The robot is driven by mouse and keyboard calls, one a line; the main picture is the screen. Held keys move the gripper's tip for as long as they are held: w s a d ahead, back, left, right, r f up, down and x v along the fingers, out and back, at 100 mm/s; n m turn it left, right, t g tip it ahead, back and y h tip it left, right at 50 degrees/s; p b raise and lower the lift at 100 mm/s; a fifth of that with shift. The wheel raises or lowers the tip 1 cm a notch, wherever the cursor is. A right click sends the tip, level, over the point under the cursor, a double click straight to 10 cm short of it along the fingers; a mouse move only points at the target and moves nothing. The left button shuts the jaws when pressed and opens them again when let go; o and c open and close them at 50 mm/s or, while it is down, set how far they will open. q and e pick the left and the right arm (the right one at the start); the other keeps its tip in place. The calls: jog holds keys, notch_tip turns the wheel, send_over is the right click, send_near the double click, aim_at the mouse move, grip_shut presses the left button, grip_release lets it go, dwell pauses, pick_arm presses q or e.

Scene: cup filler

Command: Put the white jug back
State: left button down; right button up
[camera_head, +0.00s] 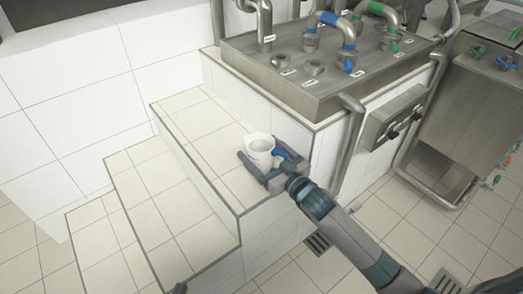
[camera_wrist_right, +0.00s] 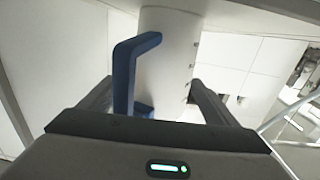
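The white jug (camera_head: 259,146) with a blue handle (camera_head: 280,153) stands on the upper tiled step. In the right wrist view the jug (camera_wrist_right: 168,65) is close in front, its blue handle (camera_wrist_right: 123,75) towards me. My right gripper (camera_head: 262,168) is at the jug. Its fingers are wide apart, one on each side of the jug and handle, and I see no firm grip. Only a small dark part of my left gripper (camera_head: 180,288) shows at the bottom edge of the head view; its fingers cannot be made out.
Tiled steps (camera_head: 165,205) descend to the left of the jug. Behind it, a raised metal counter (camera_head: 335,70) carries pipes with blue and green parts. A metal cabinet (camera_head: 465,110) stands at the right. The upper step (camera_head: 195,120) behind the jug is clear.

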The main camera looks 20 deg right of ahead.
jog(key=shift+r, duration=0.1)
pick_arm(q)
jog(key=f, duration=0.1)
jog(key=s+a+f+g, duration=0.1)
jog(key=s+f+g+p, duration=0.1)
jog(key=shift+s+a+f+y, duration=0.2)
jog(key=shift+a+y, duration=0.05)
jog(key=shift+y, duration=0.15)
pick_arm(e)
jog(key=v, duration=1.2)
jog(key=s+a+f+g, duration=0.3)
jog(key=s+a+f, duration=0.2)
jog(key=s, duration=0.5)
jog(key=s+a+f+m+g+h, duration=0.1)
jog(key=s+a+f+g, duration=0.3)
jog(key=s, duration=0.7)
notch_tip(320, 180, down, 4)
jog(key=shift+s+a+f, duration=0.1)
jog(key=shift+s+a, duration=0.1)
jog(key=shift+a, duration=0.95)
pick_arm(q)
jog(key=shift+s+d+g, duration=0.1)
jog(key=shift+g, duration=0.2)
jog(key=shift+f+p, duration=0.1)
jog(key=shift+p, duration=0.2)
pick_arm(e)
jog(key=shift+h, duration=0.3)
